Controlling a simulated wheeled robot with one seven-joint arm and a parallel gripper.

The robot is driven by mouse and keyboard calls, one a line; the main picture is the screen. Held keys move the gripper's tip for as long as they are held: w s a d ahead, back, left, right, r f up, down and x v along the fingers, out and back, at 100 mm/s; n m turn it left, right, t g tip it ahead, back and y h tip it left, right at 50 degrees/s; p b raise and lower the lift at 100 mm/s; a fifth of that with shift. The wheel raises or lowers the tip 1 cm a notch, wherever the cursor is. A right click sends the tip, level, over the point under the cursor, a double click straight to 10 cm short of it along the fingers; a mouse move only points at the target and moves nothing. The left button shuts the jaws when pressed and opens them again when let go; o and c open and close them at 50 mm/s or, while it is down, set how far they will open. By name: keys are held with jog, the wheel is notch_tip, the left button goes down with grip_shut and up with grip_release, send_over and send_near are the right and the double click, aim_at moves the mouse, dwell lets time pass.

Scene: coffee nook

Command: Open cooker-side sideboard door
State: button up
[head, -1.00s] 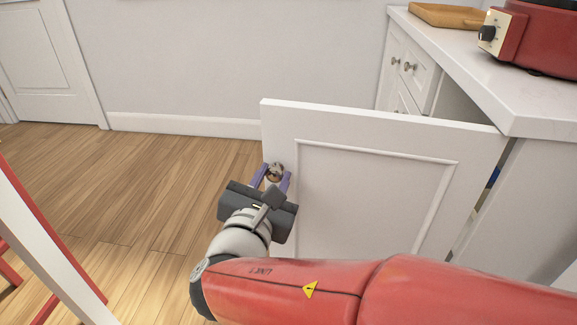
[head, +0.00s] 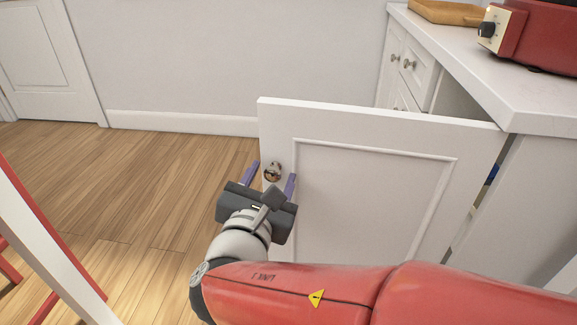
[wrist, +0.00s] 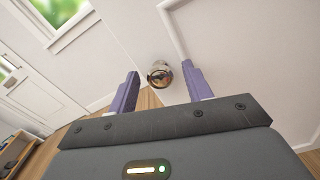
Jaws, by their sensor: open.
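The sideboard door (head: 375,190) is white with a raised panel frame and stands swung wide open, out from the sideboard (head: 535,190). Its round metal knob (head: 273,171) is near the door's free edge at upper left. My gripper (head: 272,178) is open, with its purple fingers spread on either side of the knob and apart from it. In the wrist view the knob (wrist: 160,74) sits ahead of and between the two fingertips (wrist: 162,75), with clear gaps on both sides. The inside of the sideboard is mostly hidden behind the door.
A red cooker (head: 535,38) and a wooden board (head: 446,13) rest on the white countertop (head: 465,65). White drawers with knobs (head: 411,64) are behind the door. A red and white chair (head: 45,240) stands at left. The wooden floor (head: 130,185) between is clear.

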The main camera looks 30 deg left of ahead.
jog(key=v, duration=0.8)
jog(key=shift+w, duration=0.15)
jog(key=w+d+m+g+h+p, duration=0.25)
jog(key=d+m, duration=0.25)
jog(key=d, duration=0.3)
jog(key=w+d+m+g+h+p, duration=0.1)
jog(key=w+d+m+g+h, duration=0.15)
jog(key=d+m+h, duration=0.4)
jog(key=w+d+m+g+h+p, duration=0.1)
jog(key=w+d+m+p, duration=0.2)
jog(key=d, duration=0.6)
jog(key=s+d+r+m+g+y+p, duration=0.1)
jog(key=s+d+m+g+y+p, duration=0.1)
jog(key=d+m, duration=0.4)
jog(key=s+d+r+m+g+y+p, duration=0.2)
jog(key=d+m, duration=0.5)
jog(key=m, duration=0.8)
jog(key=shift+s+d+g+y+p, duration=0.15)
jog(key=shift+s+g+y+p, duration=0.4)
jog(key=shift+s+g+y, duration=0.35)
jog(key=shift+r, duration=0.2)
